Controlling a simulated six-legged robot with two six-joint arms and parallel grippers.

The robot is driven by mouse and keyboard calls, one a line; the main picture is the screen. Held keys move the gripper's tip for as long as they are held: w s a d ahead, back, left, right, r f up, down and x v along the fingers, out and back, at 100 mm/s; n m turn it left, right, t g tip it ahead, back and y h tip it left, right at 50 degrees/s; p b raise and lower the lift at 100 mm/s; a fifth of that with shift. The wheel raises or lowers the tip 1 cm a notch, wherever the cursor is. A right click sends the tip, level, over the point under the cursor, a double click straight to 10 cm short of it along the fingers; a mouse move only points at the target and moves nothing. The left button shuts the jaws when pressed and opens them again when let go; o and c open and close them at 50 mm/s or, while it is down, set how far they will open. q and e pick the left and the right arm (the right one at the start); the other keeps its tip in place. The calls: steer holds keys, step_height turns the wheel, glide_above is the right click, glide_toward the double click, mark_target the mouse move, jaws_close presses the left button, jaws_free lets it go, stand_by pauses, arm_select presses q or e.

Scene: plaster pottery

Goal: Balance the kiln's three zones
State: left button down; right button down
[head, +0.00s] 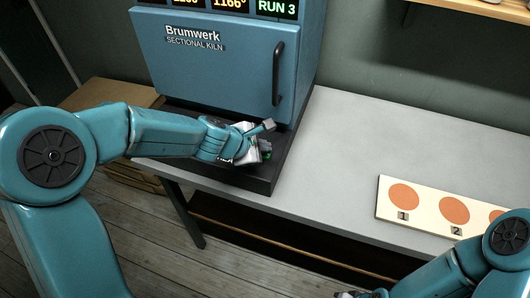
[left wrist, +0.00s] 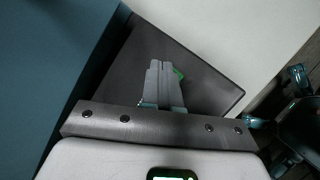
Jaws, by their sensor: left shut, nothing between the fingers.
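The blue Brumwerk sectional kiln (head: 215,65) stands on the table with its door closed and a dark vertical handle (head: 278,73) on the right. Displays (head: 231,4) along its top are cut off by the frame; one reads RUN 3 and another about 1166°. My left gripper (head: 265,146) is shut and empty, low in front of the door over the kiln's dark base (head: 262,184). In the left wrist view its fingertips (left wrist: 161,68) are together above the dark base. I see no zone knobs; the arm hides part of the base. Only a sliver of my right gripper (head: 350,294) shows at the bottom edge.
A cream board (head: 427,214) with orange discs, numbered 1 and 2 where legible, lies at the table's front right. My right forearm covers part of it. The grey tabletop (head: 345,135) between kiln and board is clear. A wooden shelf (head: 490,8) hangs upper right.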

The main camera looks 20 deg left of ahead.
mark_target(263, 155)
arm_select(q)
steer(key=shift+f, duration=0.25)
stand_by(0.4)
steer(key=shift+r+p, duration=0.6)
steer(key=shift+r, duration=0.2)
step_height(263, 155, up, 5)
steer(key=p, duration=0.5)
steer(key=shift+r, duration=0.1)
stand_by(0.4)
